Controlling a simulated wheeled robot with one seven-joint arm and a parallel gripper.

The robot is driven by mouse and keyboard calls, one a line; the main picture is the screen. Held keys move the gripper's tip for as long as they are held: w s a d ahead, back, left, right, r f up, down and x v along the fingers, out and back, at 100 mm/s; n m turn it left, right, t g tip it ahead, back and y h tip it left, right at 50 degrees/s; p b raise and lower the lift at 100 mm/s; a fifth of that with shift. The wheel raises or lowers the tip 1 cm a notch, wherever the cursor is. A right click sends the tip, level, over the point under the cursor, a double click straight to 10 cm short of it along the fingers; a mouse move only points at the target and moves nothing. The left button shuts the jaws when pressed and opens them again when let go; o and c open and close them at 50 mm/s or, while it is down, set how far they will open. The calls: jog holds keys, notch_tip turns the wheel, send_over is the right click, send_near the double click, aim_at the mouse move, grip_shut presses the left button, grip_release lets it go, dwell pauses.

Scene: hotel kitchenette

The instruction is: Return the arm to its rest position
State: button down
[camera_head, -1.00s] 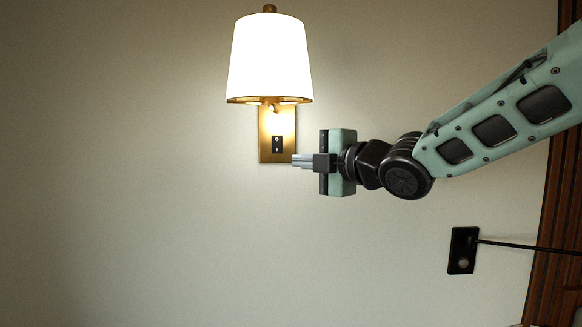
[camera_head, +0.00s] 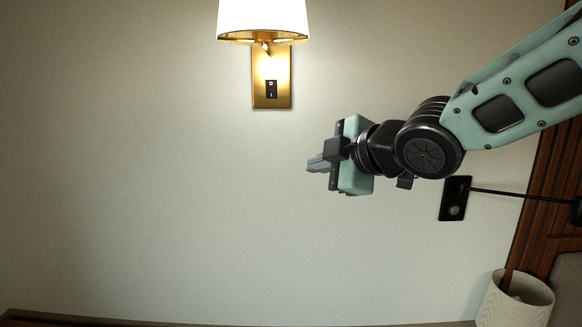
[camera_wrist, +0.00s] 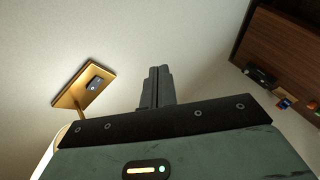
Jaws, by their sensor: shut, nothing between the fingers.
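My gripper (camera_head: 316,164) is shut and empty, in front of the bare wall, below and to the right of a lit wall lamp (camera_head: 264,20). It points left in the head view, apart from the lamp. In the wrist view my gripper (camera_wrist: 158,72) shows its fingers together, with nothing between them. The lamp's brass plate (camera_head: 259,92) carries a small black switch (camera_head: 271,89). In the wrist view the brass plate (camera_wrist: 70,99) and switch (camera_wrist: 94,83) lie to the left of the fingers.
A black wall fixture (camera_head: 455,199) with a thin rod is right of and below my gripper. A pale textured container (camera_head: 515,302) stands at the lower right by wood panelling (camera_head: 543,190). The wall (camera_head: 150,180) left of my gripper is clear.

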jog(key=s+d+f+m+g+h, duration=0.3)
jog(key=s+f, duration=0.7)
jog(key=s, duration=0.4)
jog(key=s+d+f+m+g+h, duration=0.4)
jog(key=s+f+m+g, duration=0.4)
jog(key=s+f, duration=0.3)
jog(key=s+m+b, duration=0.1)
jog(key=s, duration=0.2)
jog(key=shift+s+d, duration=0.3)
jog(key=shift+d, duration=0.05)
